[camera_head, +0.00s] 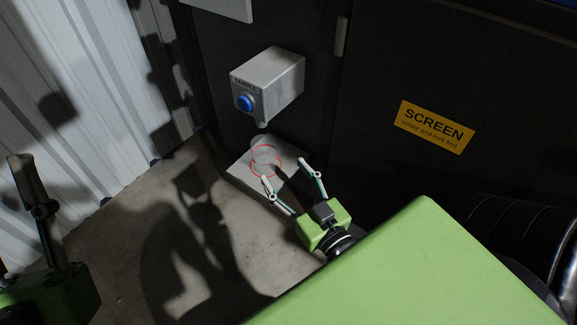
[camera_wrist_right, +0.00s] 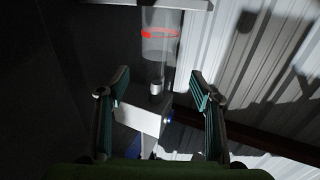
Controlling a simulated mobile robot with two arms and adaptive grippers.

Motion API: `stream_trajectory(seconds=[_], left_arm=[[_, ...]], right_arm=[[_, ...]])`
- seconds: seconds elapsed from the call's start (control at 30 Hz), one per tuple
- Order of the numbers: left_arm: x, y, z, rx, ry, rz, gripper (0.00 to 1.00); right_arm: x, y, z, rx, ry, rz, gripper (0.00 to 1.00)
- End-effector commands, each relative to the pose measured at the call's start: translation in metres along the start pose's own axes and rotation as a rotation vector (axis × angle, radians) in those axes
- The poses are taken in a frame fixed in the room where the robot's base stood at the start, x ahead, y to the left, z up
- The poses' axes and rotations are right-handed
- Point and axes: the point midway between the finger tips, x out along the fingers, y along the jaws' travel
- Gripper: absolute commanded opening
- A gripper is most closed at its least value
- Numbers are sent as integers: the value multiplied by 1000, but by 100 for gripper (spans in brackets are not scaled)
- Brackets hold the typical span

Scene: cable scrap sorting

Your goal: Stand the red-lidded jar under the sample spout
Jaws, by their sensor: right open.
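A clear jar-like cylinder with a red ring (camera_head: 265,160) stands on a small pale shelf (camera_head: 240,172). It sits under the spout (camera_head: 262,124) of a grey sample box (camera_head: 275,78). The right wrist view shows the scene inverted, with the clear cylinder (camera_wrist_right: 160,48) against the shelf and the spout (camera_wrist_right: 156,88) facing it. I cannot make out a solid red lid. My right gripper (camera_head: 284,171) is open and empty, its fingertips just short of the cylinder and apart from it. My left gripper (camera_head: 45,225) is at the left edge, partly cut off; its opening is unclear.
The sample box has a blue button (camera_head: 245,102). A dark panel with a yellow SCREEN sign (camera_head: 434,127) stands behind on the right. A corrugated white wall (camera_head: 75,95) is on the left. The concrete floor (camera_head: 225,240) is bare, with shadows.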

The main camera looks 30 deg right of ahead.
Motion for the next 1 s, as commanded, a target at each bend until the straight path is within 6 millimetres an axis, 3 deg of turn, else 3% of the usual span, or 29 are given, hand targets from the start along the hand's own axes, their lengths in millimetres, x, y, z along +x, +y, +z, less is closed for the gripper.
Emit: stream_trajectory(seconds=[0.07,0.13,0.23,0.3,0.4,0.5,0.63,1.0], left_arm=[[0,0,2,1,-8,0,40],[0,0,2,1,-10,0,40],[0,0,2,1,-10,0,40],[0,0,2,1,-9,0,40],[0,0,2,1,-8,0,40],[0,0,2,1,-8,0,40],[0,0,2,1,-7,0,40],[0,0,2,0,-7,0,40]], right_arm=[[7,-12,-26,8,65,-22,59],[15,-30,-65,24,166,-56,59],[19,-63,-139,55,355,-126,59],[12,-85,-190,80,486,-177,59],[-5,-108,-249,112,646,-243,59],[-23,-122,-285,134,751,-291,59],[-33,-128,-302,145,803,-314,59],[-32,-127,-302,145,801,-313,59]])
